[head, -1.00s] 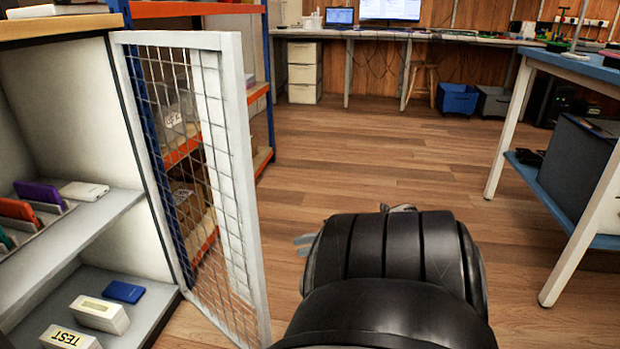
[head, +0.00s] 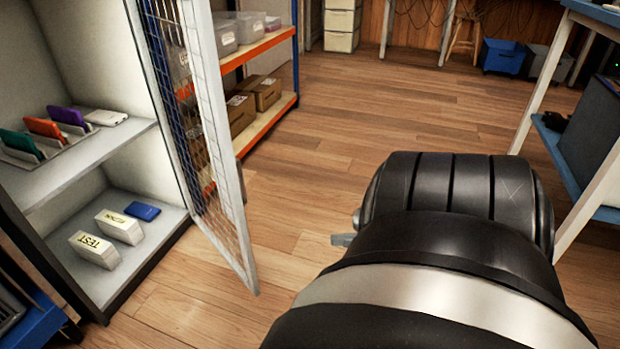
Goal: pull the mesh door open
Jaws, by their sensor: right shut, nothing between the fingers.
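The mesh door (head: 203,120) has a pale metal frame and a wire grid. It stands swung out from the left cabinet (head: 135,150), leaving the cabinet's front open. My right arm fills the lower right of the head view and hides most of the right gripper (head: 342,240). Only a small grey finger part shows at the left of the wrist. It is shut and empty, apart from the door and to its right, with floor showing between them. My left gripper is out of view.
Inside the cabinet, coloured phones (head: 45,127) stand on the upper shelf, and a TEST box (head: 95,248) and a blue phone (head: 142,211) lie below. An orange-edged rack (head: 270,40) stands behind the door. A blue table (head: 585,190) is at right. Floor between is clear.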

